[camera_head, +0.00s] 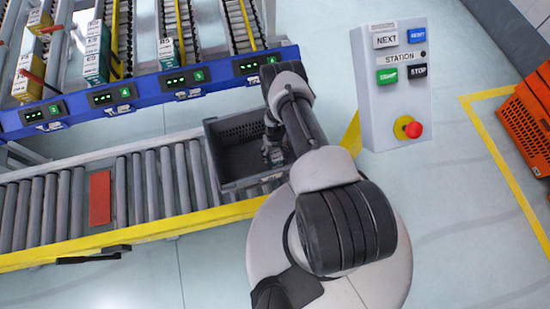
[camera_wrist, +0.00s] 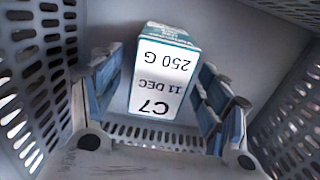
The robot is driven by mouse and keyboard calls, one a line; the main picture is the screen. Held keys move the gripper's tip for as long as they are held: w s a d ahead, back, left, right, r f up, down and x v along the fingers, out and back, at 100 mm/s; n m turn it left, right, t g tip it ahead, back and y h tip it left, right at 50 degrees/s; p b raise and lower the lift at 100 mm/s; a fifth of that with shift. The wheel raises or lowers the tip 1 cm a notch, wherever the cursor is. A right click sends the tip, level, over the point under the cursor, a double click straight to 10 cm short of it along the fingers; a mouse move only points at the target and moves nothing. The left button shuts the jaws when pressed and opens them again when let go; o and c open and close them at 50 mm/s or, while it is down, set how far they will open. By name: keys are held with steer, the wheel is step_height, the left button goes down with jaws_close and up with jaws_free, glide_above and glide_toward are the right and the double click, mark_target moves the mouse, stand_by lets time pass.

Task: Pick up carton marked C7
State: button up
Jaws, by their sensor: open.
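The carton marked C7 (camera_wrist: 160,85) is white with a teal edge and reads "C7", "11 DEC" and "250 G", upside down in the wrist view. It is inside the grey tote (camera_head: 228,183), whose slotted walls also surround it in the wrist view (camera_wrist: 40,80). My gripper (camera_wrist: 158,100) is open, with one blue-padded finger on each side of the carton. Whether the pads touch it is unclear. In the head view my gripper (camera_head: 273,150) is down inside the tote, and I cannot make out the carton there.
The tote sits on a roller conveyor (camera_head: 140,190) with a yellow rail and a red plate (camera_head: 100,198). Behind is a blue-fronted flow rack (camera_head: 150,92) holding several cartons. A station button panel (camera_head: 390,85) stands to the right, and orange totes (camera_head: 530,120) at far right.

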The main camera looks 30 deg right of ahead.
steer(key=shift+r, duration=0.1)
steer(key=c, duration=1.3)
steer(key=shift+r, duration=0.1)
